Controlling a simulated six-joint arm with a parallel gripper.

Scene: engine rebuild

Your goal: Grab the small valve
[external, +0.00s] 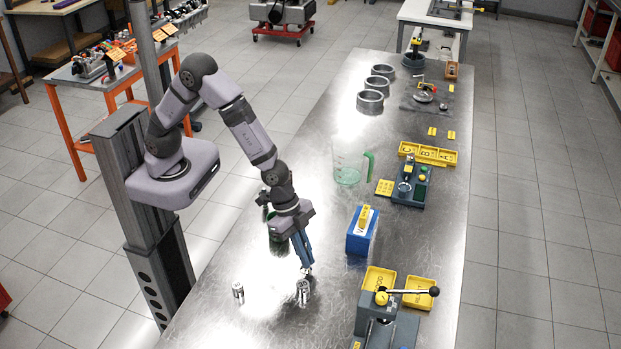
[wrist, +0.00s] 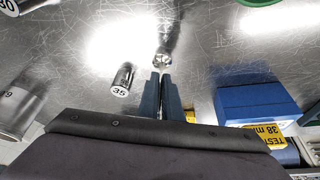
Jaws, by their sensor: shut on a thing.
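My gripper (external: 306,269) points down low over the steel bench, with its blue fingers close together. In the wrist view, the fingertips (wrist: 162,74) are shut on a small shiny metal piece (wrist: 162,60), which looks like the small valve. Only its rounded bright end shows clearly; the rest is lost in glare and between the fingers. In the external view it is a tiny bright spot at the fingertips. I cannot tell whether it touches the bench.
A metal cylinder marked 35 (wrist: 122,80) stands close left of the fingers in the wrist view. Another small cylinder (external: 238,292) stands left in the external view. A blue block (external: 361,232) with a yellow label, a clear jug (external: 347,172) and yellow trays (external: 379,279) lie right.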

